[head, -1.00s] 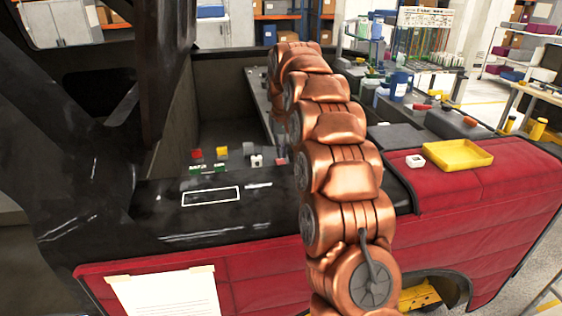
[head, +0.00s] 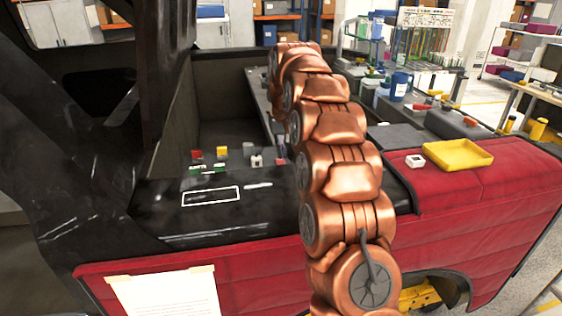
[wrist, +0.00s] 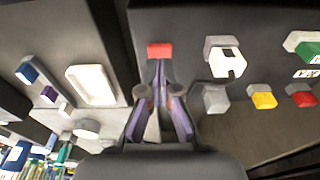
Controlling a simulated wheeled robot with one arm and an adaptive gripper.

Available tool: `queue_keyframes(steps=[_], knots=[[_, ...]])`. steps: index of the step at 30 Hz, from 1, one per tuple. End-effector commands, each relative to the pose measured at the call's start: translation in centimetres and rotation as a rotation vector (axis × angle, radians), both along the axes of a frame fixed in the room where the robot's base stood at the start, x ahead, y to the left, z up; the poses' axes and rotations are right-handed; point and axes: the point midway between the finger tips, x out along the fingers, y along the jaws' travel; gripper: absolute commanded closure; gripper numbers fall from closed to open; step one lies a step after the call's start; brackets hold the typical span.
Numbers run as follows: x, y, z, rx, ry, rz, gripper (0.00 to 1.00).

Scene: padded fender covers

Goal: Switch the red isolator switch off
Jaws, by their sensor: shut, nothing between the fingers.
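Two red pieces show in the wrist view, and I cannot tell for certain which is the isolator switch. One red piece (wrist: 160,50) is on the dark surface straight ahead of my fingertips. My gripper (wrist: 158,66), with purple-padded fingers, is shut and empty, its tips very close to that piece; contact cannot be made out. The other red piece (wrist: 300,95) is on the right, beside a yellow one; in the head view this red piece (head: 196,154) is at the left of the row. My arm hides the gripper in the head view.
Around the fingers are a grey-and-white block (wrist: 226,62), a grey block (wrist: 215,98), a yellow block (wrist: 262,97) and a green-and-white piece (wrist: 306,48). A white tray (wrist: 91,86) lies left. A yellow tray (head: 458,154) and white block (head: 415,161) rest on the red cover (head: 480,185).

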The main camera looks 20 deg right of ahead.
Motion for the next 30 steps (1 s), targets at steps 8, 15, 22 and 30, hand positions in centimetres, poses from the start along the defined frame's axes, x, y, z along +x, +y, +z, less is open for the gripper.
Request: queue_keyframes(steps=[8, 15, 22, 30], knots=[[0.0, 0.0, -0.4, 0.0, 0.0, 0.0, 1.0], [0.0, 0.0, -0.7, 0.0, 0.0, 0.0, 1.0], [0.0, 0.0, -0.9, 0.0, 0.0, 0.0, 1.0], [0.0, 0.0, -1.3, 0.0, 0.0, 0.0, 1.0]])
